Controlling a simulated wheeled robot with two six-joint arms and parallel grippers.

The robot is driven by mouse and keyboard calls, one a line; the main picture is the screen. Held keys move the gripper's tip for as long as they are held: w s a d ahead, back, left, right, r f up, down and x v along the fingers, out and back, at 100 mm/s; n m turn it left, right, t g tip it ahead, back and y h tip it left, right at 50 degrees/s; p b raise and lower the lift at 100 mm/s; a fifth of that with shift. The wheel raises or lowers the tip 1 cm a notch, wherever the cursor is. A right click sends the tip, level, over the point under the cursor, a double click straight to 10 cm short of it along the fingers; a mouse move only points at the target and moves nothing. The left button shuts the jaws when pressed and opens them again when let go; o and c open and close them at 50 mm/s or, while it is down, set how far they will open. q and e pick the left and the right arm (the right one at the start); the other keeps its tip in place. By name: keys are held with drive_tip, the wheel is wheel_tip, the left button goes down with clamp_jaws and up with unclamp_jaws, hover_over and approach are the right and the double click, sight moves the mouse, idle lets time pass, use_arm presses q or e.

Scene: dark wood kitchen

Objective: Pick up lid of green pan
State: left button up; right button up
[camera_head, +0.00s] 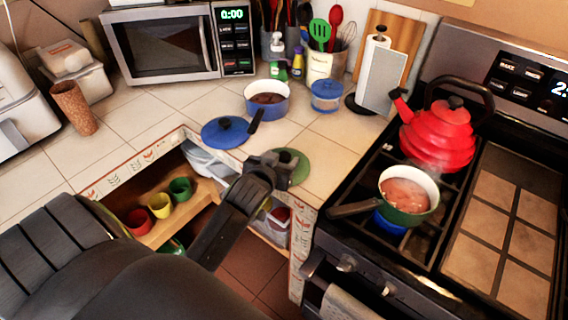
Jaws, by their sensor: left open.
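The green pan (408,217) sits on the stove at the right, uncovered, with steaming reddish food inside and its dark handle pointing left. A round green lid (299,167) lies on the front corner of the tiled counter, left of the stove. My left gripper (272,164) is open at the lid's left side and covers part of it. The lid's knob is hard to make out against the dark gripper, and I cannot tell whether the fingers touch it. My right gripper is not in view.
A blue pan (268,104) and its blue lid (224,132) lie behind my gripper. A red kettle (438,136) stands behind the green pan. Small cups (160,205) stand on an open shelf below the counter. A paper towel holder (381,78) stands at the back.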

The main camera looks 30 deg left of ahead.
use_arm(q)
drive_tip(key=shift+x, duration=1.4)
drive_tip(key=shift+d, duration=0.1)
drive_tip(key=c, duration=1.1)
